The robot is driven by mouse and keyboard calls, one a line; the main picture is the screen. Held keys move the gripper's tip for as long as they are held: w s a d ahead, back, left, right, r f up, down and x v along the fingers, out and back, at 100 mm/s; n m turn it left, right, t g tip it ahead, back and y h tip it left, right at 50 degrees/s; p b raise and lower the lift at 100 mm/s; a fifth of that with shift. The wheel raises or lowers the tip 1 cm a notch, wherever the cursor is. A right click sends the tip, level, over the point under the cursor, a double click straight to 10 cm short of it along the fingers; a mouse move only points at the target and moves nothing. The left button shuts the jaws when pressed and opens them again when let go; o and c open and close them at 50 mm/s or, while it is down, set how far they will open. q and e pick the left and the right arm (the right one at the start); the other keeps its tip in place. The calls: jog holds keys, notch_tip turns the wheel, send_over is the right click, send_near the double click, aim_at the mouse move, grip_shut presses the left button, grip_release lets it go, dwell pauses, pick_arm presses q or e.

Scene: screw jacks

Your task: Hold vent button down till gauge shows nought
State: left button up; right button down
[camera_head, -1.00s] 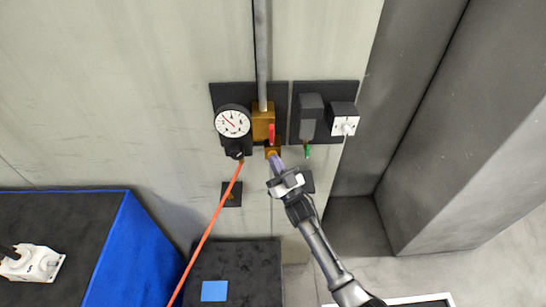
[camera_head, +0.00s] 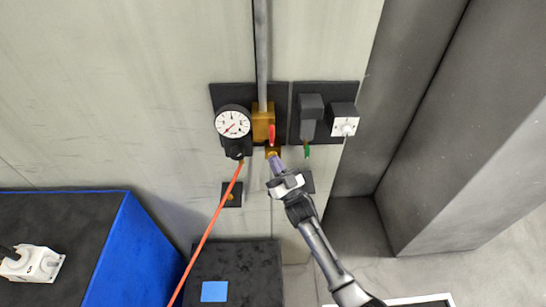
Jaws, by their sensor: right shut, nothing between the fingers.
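The round white gauge (camera_head: 233,124) hangs on a dark wall panel. Its red needle points to the lower left of the dial; the numbers are too small to read. Right of it is a brass valve block (camera_head: 262,122) with a red lever (camera_head: 272,133). A small brass fitting (camera_head: 273,151) sits just below the lever. My right gripper (camera_head: 275,160) is shut and empty, its tips at this fitting, seemingly touching it. The tips hide its lower part, and I cannot make out a separate vent button. I cannot make out my left gripper.
An orange hose (camera_head: 209,230) runs down from the gauge. Right of the valve are a dark box (camera_head: 311,107) and a white-faced socket (camera_head: 344,125). A blue-sided bench (camera_head: 130,255) with a white device (camera_head: 38,264) stands left. A dark box with a blue square (camera_head: 214,291) stands below.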

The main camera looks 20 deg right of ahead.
dwell(0.8)
jog(key=shift+s+a+p, duration=0.25)
jog(key=shift+s+p, duration=0.4)
jog(key=shift+s, duration=0.2)
jog(key=shift+s+a+p, duration=0.25)
jog(key=shift+s+p, duration=0.25)
jog(key=shift+s, duration=0.3)
jog(key=shift+s+a+p, duration=0.3)
jog(key=shift+s+p, duration=0.2)
jog(key=shift+s, duration=0.25)
jog(key=shift+s+a+p, duration=0.25)
jog(key=shift+s+p, duration=0.25)
jog(key=shift+s, duration=0.3)
